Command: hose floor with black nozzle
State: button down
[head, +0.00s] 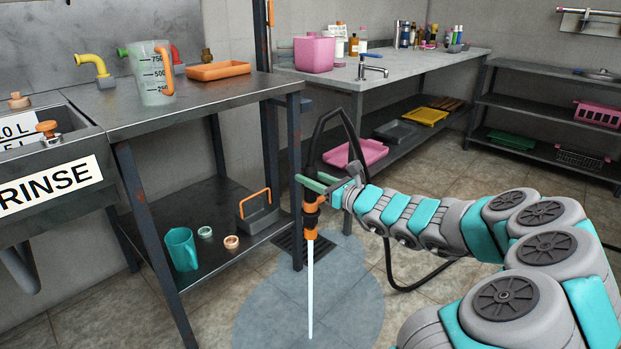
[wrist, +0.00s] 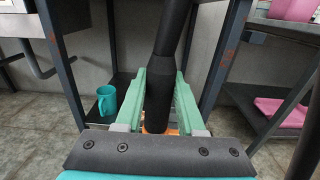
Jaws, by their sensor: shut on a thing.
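My gripper (head: 320,184) is shut on the black nozzle (head: 311,199), which has orange bands and points straight down. In the wrist view the green fingers (wrist: 162,105) stand on both sides of the nozzle's black body (wrist: 158,85). A pale jet of water (head: 310,285) runs from the nozzle's lower end to the floor. A wet bluish patch (head: 350,305) spreads on the tiled floor around where the jet lands. The black hose (head: 352,130) loops up behind the gripper and down to the floor at its right.
A dark metal table (head: 190,97) stands close at the left, its leg (head: 295,180) just beside the nozzle. A teal jug (head: 181,249) and grey caddy (head: 258,212) sit on its lower shelf. A floor drain (head: 290,240) lies behind the jet. The tiled floor behind my arm looks open.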

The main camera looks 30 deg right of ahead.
jog(key=shift+w+d+p, duration=0.2)
jog(key=shift+d+p, duration=0.3)
jog(key=shift+w+d+p, duration=0.15)
jog(key=shift+d+p, duration=0.35)
jog(key=shift+d, duration=0.1)
dwell(0.9)
jog(key=shift+w+d+r+p, duration=0.15)
jog(key=shift+d+p, duration=0.15)
jog(key=shift+p, duration=0.2)
jog(key=shift+w+d+p, duration=0.2)
jog(key=shift+d+p, duration=0.3)
jog(key=shift+d, duration=0.1)
jog(key=shift+f, duration=0.2)
dwell(0.4)
